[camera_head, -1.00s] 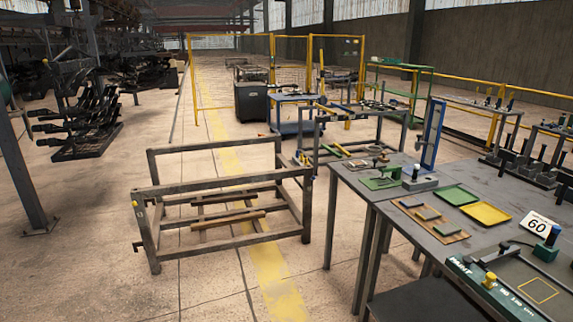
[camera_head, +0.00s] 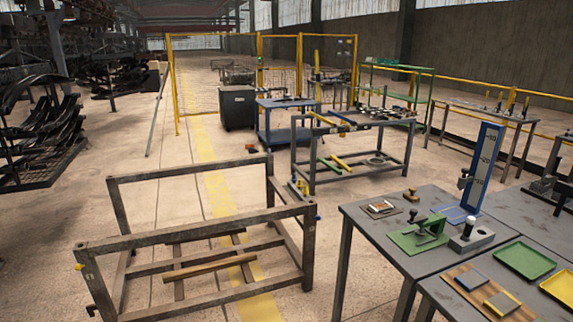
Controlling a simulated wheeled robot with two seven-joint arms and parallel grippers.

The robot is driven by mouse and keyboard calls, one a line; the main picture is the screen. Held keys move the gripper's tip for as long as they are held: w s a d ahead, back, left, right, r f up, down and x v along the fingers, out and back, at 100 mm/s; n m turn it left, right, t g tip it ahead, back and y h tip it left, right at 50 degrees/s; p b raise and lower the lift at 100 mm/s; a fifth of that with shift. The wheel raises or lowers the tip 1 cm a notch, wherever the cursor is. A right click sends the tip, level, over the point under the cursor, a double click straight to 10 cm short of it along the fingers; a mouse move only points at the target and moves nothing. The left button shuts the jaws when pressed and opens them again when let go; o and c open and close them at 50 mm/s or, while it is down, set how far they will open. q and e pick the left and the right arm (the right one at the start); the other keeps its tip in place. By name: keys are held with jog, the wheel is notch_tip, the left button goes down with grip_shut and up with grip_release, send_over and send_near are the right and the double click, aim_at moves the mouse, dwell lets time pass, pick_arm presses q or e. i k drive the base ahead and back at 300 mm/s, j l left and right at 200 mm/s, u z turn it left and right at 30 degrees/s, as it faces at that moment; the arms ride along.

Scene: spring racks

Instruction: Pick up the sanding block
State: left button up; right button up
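I cannot tell for sure which item is the sanding block. A wooden board (camera_head: 450,279) at the lower right of the table carries a flat block with a blue-grey top (camera_head: 472,279) and a flat block with a yellow top (camera_head: 502,303). A small brown piece (camera_head: 411,195) stands farther back on the same dark table, beside a small tray with pale strips (camera_head: 383,209). Neither of my grippers is in view.
A metal frame rack (camera_head: 190,238) stands left. Floor between rack and table is clear.

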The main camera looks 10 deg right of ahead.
aim_at(409, 196)
jog(key=i+j+z, duration=0.1)
jog(key=i, duration=1.6)
